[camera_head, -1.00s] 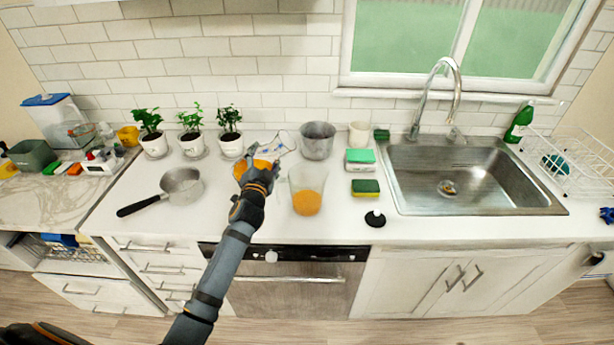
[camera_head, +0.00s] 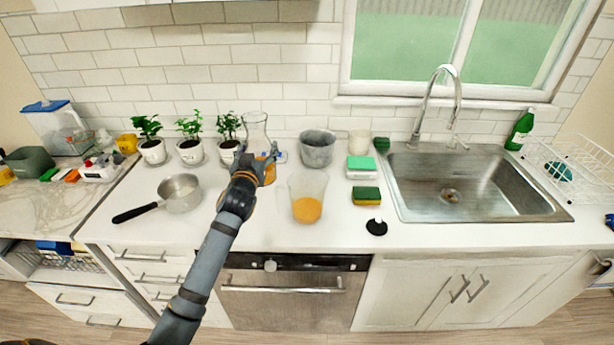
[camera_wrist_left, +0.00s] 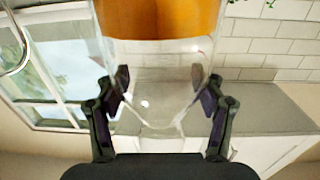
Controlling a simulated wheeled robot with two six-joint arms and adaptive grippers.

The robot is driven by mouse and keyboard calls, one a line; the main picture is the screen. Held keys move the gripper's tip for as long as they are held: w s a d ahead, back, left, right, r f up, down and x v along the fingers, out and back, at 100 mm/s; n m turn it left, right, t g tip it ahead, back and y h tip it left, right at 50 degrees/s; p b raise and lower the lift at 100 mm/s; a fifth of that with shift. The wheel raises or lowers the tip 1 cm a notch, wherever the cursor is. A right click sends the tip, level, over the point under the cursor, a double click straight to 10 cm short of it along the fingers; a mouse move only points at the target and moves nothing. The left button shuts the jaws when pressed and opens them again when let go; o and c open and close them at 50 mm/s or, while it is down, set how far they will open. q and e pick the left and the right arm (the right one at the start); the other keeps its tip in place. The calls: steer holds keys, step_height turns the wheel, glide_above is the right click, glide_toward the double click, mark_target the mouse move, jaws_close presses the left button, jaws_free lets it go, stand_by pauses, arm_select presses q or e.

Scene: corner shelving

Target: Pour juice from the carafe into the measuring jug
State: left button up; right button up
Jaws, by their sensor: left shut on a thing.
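The glass carafe (camera_head: 256,128) stands nearly upright in my left gripper (camera_head: 247,166), over the counter behind and left of the measuring jug. Orange juice (camera_head: 269,172) fills its lower part, partly hidden by the gripper. In the left wrist view, the gripper (camera_wrist_left: 161,90) is shut around the clear narrow part of the carafe (camera_wrist_left: 160,60), with juice (camera_wrist_left: 160,15) at the top of the picture. The clear measuring jug (camera_head: 308,184) stands upright on the counter with orange juice (camera_head: 307,210) in its bottom. I cannot tell whether the carafe's base touches the counter. My right gripper is out of view.
A saucepan (camera_head: 181,194) stands left of my arm, with several potted plants (camera_head: 190,140) behind. A grey pot (camera_head: 317,149), sponges (camera_head: 366,195) and a black round thing (camera_head: 376,227) are near the jug. The sink (camera_head: 470,185) is right.

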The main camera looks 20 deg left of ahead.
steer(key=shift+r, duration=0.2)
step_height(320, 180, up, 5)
steer(key=p, duration=0.5)
